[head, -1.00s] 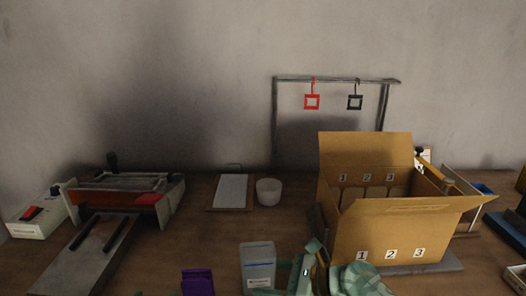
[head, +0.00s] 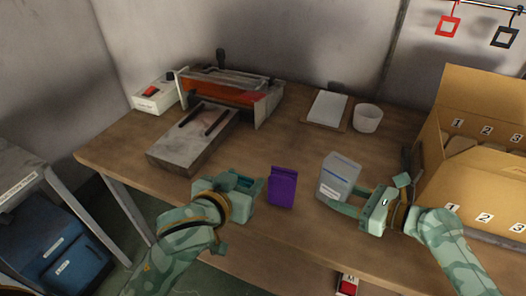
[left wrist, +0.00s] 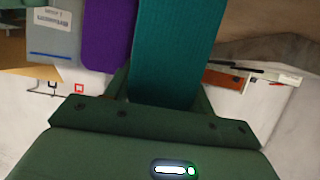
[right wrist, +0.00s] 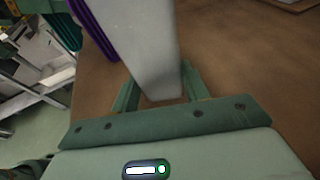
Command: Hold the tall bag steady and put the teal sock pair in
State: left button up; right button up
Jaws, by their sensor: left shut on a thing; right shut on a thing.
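The tall bag (head: 341,172) is a pale grey, see-through pouch with a white label, standing upright near the table's front edge. My right gripper (head: 352,201) is shut on its lower part, which also shows between the fingers in the right wrist view (right wrist: 140,45). My left gripper (head: 256,190) is shut on the teal sock pair (left wrist: 170,50), a flat ribbed teal piece in the left wrist view. It is left of the bag and apart from it. In the head view the teal pair is mostly hidden by the gripper.
A purple folded piece (head: 282,187) stands between my left gripper and the bag. An open cardboard box (head: 470,185) with numbered slots is at right. A white cup (head: 368,118) and white board (head: 327,107) lie behind. A press-like machine (head: 228,90) is at back left.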

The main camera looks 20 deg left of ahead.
pick_arm(q)
jog(key=w+a+r, duration=0.1)
jog(key=w+r, duration=0.8)
jog(key=r, duration=0.2)
jog(key=w+d+r+m+h, duration=0.1)
jog(key=w+d+m+h, duration=0.1)
jog(key=d, duration=0.8)
jog(key=w+d+r+m+h, duration=0.1)
jog(key=d+r+h, duration=0.1)
jog(key=d, duration=0.8)
jog(key=shift+w+r+m+t+h, duration=0.15)
jog(key=shift+w+m+t+h, duration=0.15)
jog(key=shift+w+m+h, duration=0.1)
notch_tip(320, 180, down, 8)
jog(key=o, duration=1.1)
jog(key=shift+c, duration=0.2)
